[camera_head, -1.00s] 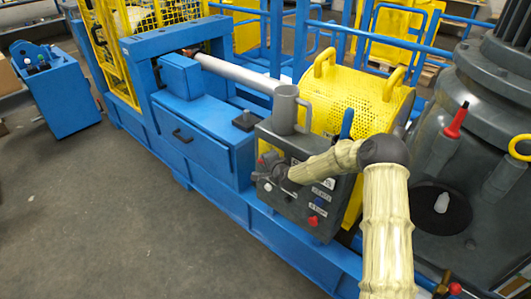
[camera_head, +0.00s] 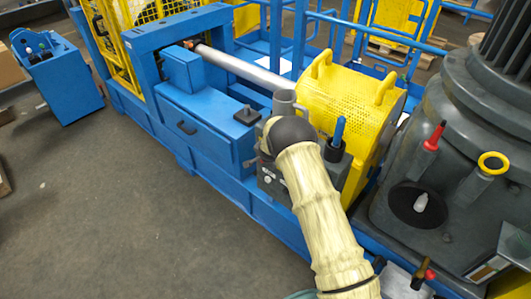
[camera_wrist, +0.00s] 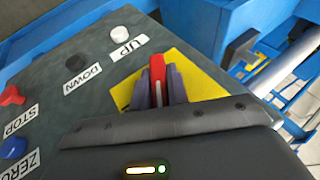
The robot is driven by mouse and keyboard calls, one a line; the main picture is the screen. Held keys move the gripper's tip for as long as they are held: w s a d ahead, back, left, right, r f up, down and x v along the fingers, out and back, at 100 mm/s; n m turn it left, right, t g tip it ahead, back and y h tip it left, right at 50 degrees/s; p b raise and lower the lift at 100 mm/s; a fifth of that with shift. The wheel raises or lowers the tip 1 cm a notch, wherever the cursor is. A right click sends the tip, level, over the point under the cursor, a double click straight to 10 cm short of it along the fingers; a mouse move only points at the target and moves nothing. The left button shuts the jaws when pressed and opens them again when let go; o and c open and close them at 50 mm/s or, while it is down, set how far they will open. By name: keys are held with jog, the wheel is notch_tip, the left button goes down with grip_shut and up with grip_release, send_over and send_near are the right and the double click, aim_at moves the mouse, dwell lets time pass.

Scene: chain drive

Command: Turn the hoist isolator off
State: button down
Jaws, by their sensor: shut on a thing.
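The grey control panel (camera_wrist: 60,110) fills much of the wrist view. A red handle (camera_wrist: 157,68) stands on a yellow plate (camera_wrist: 195,80) at the panel's edge; I take it for the hoist isolator. My gripper (camera_wrist: 158,84) has its two grey-purple fingers closed on either side of the red handle, gripping it. The handle's lower part is hidden between the fingers. In the head view, the panel box (camera_head: 268,183) is largely covered by my arm, and the handle and fingertips cannot be seen there.
Near the gripper are a white UP button (camera_wrist: 120,33), a black DOWN button (camera_wrist: 75,62), a red STOP button (camera_wrist: 12,95) and a blue ZERO button (camera_wrist: 12,147). A blue lever (camera_head: 339,132) and yellow perforated guard (camera_head: 345,100) stand just behind the panel.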

jog(key=shift+a+n+g+h+p, duration=0.15)
jog(key=shift+n+g+h+p, duration=0.2)
jog(key=shift+g+h, duration=0.45)
jog(key=shift+f+n+g+h+b, duration=0.1)
jog(key=shift+n+g+h+b, duration=0.15)
jog(key=shift+g+h+b, duration=0.65)
jog(key=shift+h+b, duration=0.3)
jog(key=shift+b, duration=0.2)
jog(key=c, duration=1.4)
grip_release()
jog(key=shift+o, duration=0.2)
jog(key=shift+r, duration=0.2)
